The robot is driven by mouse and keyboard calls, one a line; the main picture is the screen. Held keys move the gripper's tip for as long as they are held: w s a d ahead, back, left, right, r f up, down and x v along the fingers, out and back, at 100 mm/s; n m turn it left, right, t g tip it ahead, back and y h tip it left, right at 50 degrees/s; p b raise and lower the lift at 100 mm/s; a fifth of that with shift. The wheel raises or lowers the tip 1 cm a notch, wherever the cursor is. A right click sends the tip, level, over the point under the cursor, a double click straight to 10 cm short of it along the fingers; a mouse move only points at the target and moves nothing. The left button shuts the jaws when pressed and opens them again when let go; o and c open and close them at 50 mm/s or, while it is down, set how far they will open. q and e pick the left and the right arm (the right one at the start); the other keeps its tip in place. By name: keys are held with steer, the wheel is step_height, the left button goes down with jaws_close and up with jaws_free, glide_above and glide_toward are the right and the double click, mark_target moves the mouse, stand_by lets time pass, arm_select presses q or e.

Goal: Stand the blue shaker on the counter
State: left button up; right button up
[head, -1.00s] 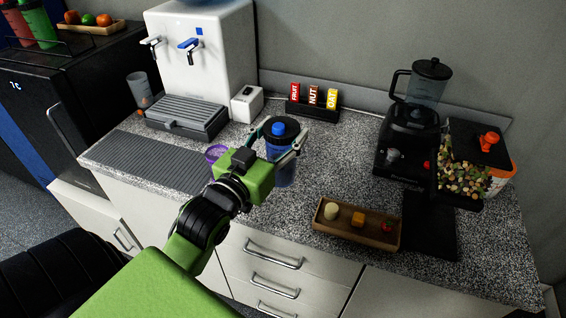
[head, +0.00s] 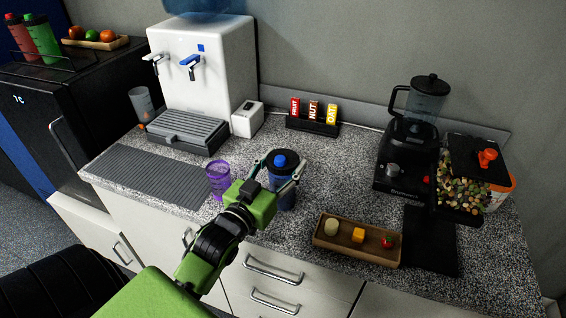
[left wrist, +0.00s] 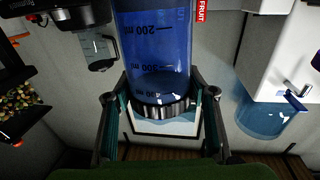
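The blue shaker (head: 284,190), with a black lid and a bright blue cap, is upright over the front part of the speckled counter (head: 330,175). My left gripper (head: 282,168) has its fingers on both sides of the shaker just below the lid. In the left wrist view, which is upside down, the shaker (left wrist: 155,45) with its measuring marks sits between the two fingers. Its base is out of that view, and I cannot tell whether it touches the counter. My right gripper is in neither view.
A purple cup (head: 218,180) stands close left of the shaker. A wooden tray (head: 330,247) with small food pieces lies to the right, near the front edge. A blender (head: 408,140) and a water dispenser (head: 205,75) stand further back. Counter behind the shaker is clear.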

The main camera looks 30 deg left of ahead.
arm_select(q)
steer(key=o, duration=0.3)
steer(key=shift+o, duration=0.2)
steer(key=s+d+b, duration=0.1)
steer(key=s+b, duration=0.1)
steer(key=s, duration=1)
stand_by(0.3)
